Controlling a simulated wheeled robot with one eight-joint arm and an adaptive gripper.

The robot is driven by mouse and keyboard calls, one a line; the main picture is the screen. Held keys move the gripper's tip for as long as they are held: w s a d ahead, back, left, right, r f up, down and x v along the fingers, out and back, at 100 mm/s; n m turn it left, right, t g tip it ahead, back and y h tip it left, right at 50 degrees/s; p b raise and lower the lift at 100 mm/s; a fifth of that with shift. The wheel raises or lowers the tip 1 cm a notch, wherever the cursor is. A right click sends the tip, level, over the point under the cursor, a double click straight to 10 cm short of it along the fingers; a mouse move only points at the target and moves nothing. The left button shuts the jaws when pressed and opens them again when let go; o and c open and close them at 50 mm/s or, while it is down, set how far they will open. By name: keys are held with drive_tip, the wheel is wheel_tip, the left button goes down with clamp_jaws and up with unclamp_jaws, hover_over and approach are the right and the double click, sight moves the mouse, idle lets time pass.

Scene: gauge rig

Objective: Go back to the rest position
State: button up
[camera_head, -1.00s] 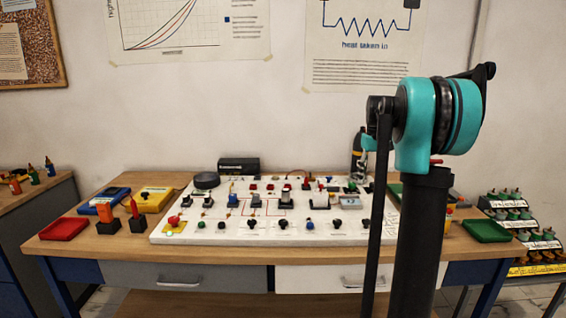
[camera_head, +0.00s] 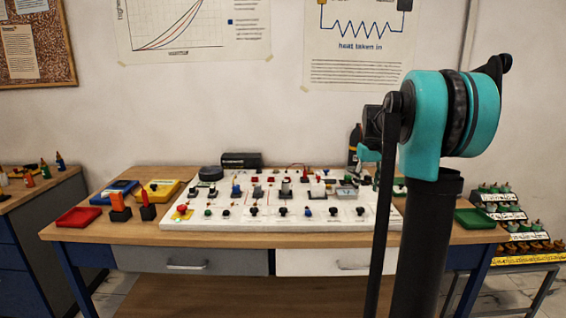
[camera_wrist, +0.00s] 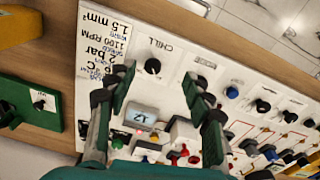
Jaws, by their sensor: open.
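My gripper (camera_wrist: 158,82) is open, its two dark fingers spread and nothing held between them. In the wrist view it hangs over the white rig board (camera_wrist: 175,55). A small lit display (camera_wrist: 141,116) and a black knob marked CHILL (camera_wrist: 152,66) show between and just beyond the fingers. In the head view my teal and black arm stands at the right and hides part of the board (camera_head: 330,222) and bench. The fingers cannot be made out clearly there.
The wooden bench (camera_head: 140,232) carries a red tray (camera_head: 79,217), a green tray (camera_head: 474,218), and blue and yellow boxes at left. A stepped rack (camera_head: 510,215) stands right of the bench. A side cabinet (camera_head: 40,220) stands at left. A wall is behind.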

drive_tip(key=s+a+f+t, duration=0.1)
drive_tip(key=s+a+f, duration=0.2)
drive_tip(key=s+f, duration=0.4)
drive_tip(key=s+a+f+m+t, duration=0.1)
drive_tip(key=s+a+f, duration=0.3)
drive_tip(key=s+f, duration=0.3)
drive_tip(key=s+a+f+t, duration=0.1)
drive_tip(key=s+a+f, duration=0.2)
drive_tip(key=s+f, duration=0.4)
drive_tip(key=s, duration=0.8)
drive_tip(key=shift+s+a+m+t, duration=0.15)
drive_tip(key=shift+s+m+t, duration=0.15)
